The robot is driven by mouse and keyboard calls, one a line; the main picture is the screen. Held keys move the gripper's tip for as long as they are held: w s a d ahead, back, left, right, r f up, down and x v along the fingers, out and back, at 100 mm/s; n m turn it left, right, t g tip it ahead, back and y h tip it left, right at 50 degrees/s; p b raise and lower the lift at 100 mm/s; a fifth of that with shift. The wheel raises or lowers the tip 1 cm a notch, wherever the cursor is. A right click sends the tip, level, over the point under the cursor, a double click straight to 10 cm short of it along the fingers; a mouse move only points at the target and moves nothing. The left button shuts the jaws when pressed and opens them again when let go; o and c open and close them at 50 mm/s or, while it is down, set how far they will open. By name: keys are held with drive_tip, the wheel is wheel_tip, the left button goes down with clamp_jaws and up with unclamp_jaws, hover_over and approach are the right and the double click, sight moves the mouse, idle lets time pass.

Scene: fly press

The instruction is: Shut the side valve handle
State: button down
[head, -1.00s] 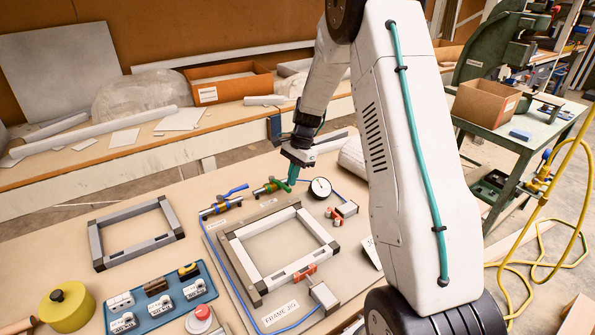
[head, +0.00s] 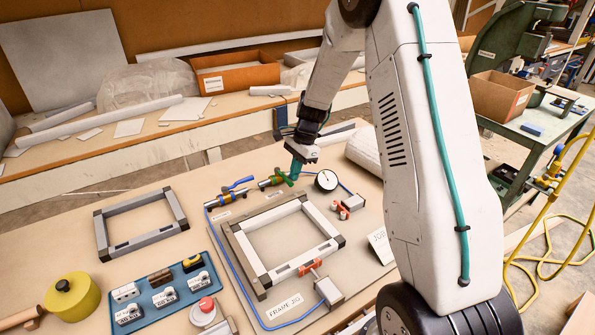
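Two small brass-coloured valves sit at the back of the frame jig on the bench. The left valve (head: 222,200) has a blue handle (head: 238,184) sticking out to the upper right. The right valve (head: 270,183) has a green handle (head: 287,181) and a reddish end. I cannot tell which one is called the side valve. My gripper (head: 294,172) points down at the right valve, its teal fingers at or just above the green handle. The fingers overlap the handle in the picture, so contact and finger gap are unclear.
A round gauge (head: 326,180) stands close to the right of my gripper. The frame jig (head: 238,245) holds a white frame (head: 262,261) in front. A grey frame (head: 104,236) lies left, behind a blue tray (head: 150,322). Bare bench lies behind the valves.

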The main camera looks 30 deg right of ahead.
drive_tip(key=shift+s+a, duration=0.1)
drive_tip(key=shift+a, duration=0.1)
drive_tip(key=d, duration=0.4)
drive_tip(key=shift+r, duration=0.35)
drive_tip(key=v, duration=1)
drive_tip(key=shift+d, duration=0.2)
drive_tip(key=s+a+r+n+h, duration=0.1)
drive_tip(key=s+a+r+n, duration=0.3)
drive_tip(key=s, duration=0.8)
drive_tip(key=s+a+r+n+t+h, duration=0.1)
drive_tip(key=s+a+r+n, duration=0.4)
drive_tip(key=s, duration=0.7)
drive_tip(key=s+a+r+n+h, duration=0.1)
drive_tip(key=s+a+r+n, duration=0.4)
drive_tip(key=s, duration=0.7)
drive_tip(key=a+n, duration=0.1)
drive_tip(key=n, duration=0.1)
drive_tip(key=shift+a+n+t, duration=0.3)
drive_tip(key=shift+a, duration=0.1)
